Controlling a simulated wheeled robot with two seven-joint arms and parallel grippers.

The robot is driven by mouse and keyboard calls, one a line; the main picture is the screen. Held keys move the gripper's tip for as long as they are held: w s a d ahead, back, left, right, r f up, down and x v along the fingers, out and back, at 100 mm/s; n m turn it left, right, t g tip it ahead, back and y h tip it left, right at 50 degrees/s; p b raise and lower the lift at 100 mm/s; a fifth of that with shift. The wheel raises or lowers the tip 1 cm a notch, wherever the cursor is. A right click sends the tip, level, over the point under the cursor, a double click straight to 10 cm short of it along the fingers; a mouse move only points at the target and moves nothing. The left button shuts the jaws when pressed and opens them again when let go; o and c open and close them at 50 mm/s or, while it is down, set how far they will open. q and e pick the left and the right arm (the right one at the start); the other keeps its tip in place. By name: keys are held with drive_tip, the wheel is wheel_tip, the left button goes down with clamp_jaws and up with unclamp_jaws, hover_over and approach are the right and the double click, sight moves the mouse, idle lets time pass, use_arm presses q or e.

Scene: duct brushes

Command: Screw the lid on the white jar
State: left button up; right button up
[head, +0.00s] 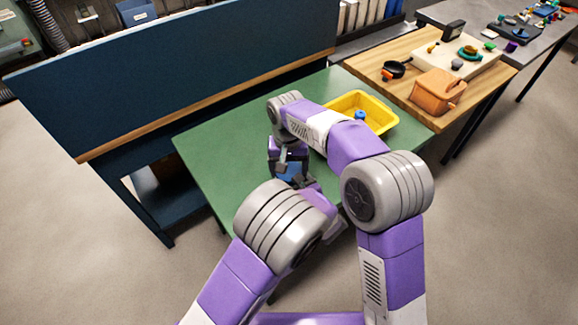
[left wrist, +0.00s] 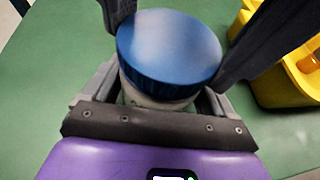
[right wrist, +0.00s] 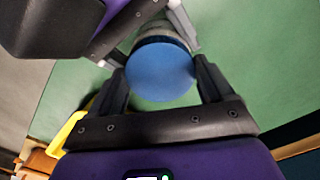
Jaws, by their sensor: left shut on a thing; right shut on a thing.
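The white jar stands between the fingers of my left gripper (left wrist: 158,98); its pale side (left wrist: 155,102) shows just under the lid in the left wrist view. The round blue lid (left wrist: 168,45) covers the jar's mouth. My right gripper (right wrist: 160,82) is shut on the lid (right wrist: 160,70) from above, one dark finger on each side. My left gripper is shut on the jar below it. In the head view my right gripper (head: 287,162) points down over the green table, and my arms hide most of the jar. The thread between lid and jar is hidden.
A yellow bin (head: 388,120) with a blue item (head: 360,115) inside stands on the green table (head: 215,140) to the right. A wooden table (head: 420,105) with an orange container (head: 437,92) is beyond it. A dark blue panel (head: 200,65) rises along the back left.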

drive_tip(key=m, duration=0.2)
drive_tip(key=shift+a+m, duration=0.15)
drive_tip(key=shift+m, duration=0.25)
drive_tip(key=shift+s, duration=0.1)
drive_tip(key=o, duration=1.1)
drive_tip(key=shift+c, duration=0.2)
drive_tip(key=shift+r, duration=0.1)
drive_tip(key=shift+r, duration=2.15)
